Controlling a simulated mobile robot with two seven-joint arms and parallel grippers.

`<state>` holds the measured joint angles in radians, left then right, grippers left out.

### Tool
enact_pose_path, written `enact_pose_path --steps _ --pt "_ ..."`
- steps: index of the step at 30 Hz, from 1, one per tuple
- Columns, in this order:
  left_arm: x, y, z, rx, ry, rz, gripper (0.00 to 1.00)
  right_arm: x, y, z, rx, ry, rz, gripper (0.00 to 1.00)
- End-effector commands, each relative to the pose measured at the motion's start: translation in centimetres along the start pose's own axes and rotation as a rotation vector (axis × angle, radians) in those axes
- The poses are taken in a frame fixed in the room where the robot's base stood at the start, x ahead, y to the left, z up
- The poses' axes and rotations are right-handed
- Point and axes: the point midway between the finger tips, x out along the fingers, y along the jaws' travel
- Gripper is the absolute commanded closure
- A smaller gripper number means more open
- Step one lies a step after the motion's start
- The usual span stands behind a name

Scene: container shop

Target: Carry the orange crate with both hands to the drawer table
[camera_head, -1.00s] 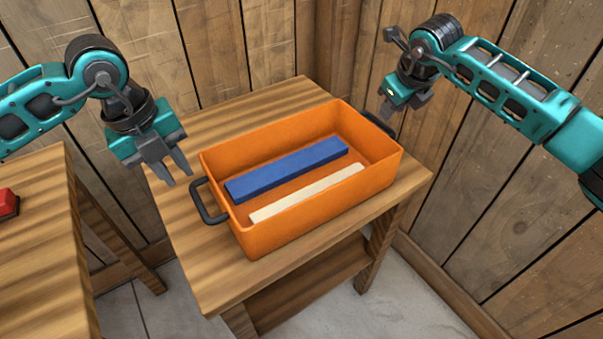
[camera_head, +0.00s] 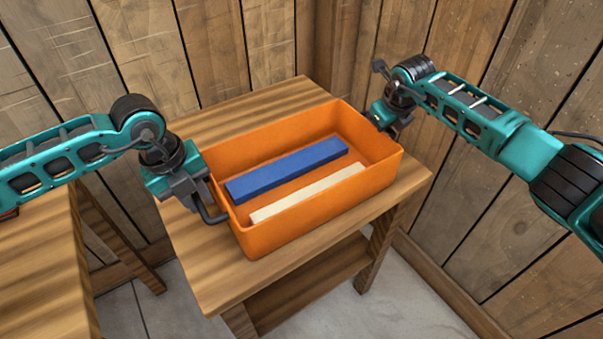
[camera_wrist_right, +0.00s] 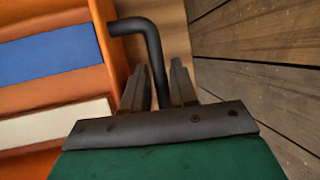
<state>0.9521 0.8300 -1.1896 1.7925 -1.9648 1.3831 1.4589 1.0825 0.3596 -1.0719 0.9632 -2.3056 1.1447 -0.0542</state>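The orange crate (camera_head: 290,229) stands on a small wooden table, with a blue bar (camera_head: 287,168) and a cream bar (camera_head: 307,194) inside. My left gripper (camera_head: 203,196) is at the crate's left dark handle (camera_head: 213,217), with its fingers partly hidden. My right gripper is at the crate's far right side in the head view, its fingers hidden behind the wall. In the right wrist view the right handle (camera_wrist_right: 134,25) runs between the two fingers of the right gripper (camera_wrist_right: 160,75). Whether they press on it is unclear. No drawer table is recognisable.
The small wooden table (camera_head: 215,276) stands in a corner of plank walls (camera_head: 500,190). Another wooden table (camera_head: 52,270) is at the left edge. Grey floor (camera_head: 370,310) shows in front.

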Motion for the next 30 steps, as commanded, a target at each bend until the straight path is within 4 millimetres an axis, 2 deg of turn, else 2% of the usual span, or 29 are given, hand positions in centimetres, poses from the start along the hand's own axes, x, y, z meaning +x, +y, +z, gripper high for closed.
enact_pose_path --steps 1,6,8,30 --pt "0.0 0.0 -0.01 0.0 0.0 0.0 0.82 0.0 -0.01 -0.01 0.0 0.0 0.0 0.77" --pt "-0.02 0.01 -0.01 0.0 0.0 0.0 0.98 -0.01 -0.01 -0.02 0.0 0.0 0.0 0.94" --pt "-0.02 0.01 -0.01 0.0 0.0 0.0 1.0 -0.02 -0.01 -0.02 0.0 0.0 0.0 0.99" --pt "-0.44 -0.13 0.05 0.0 -0.001 -0.003 1.0 -0.42 -0.14 0.25 0.0 -0.004 -0.001 1.0"
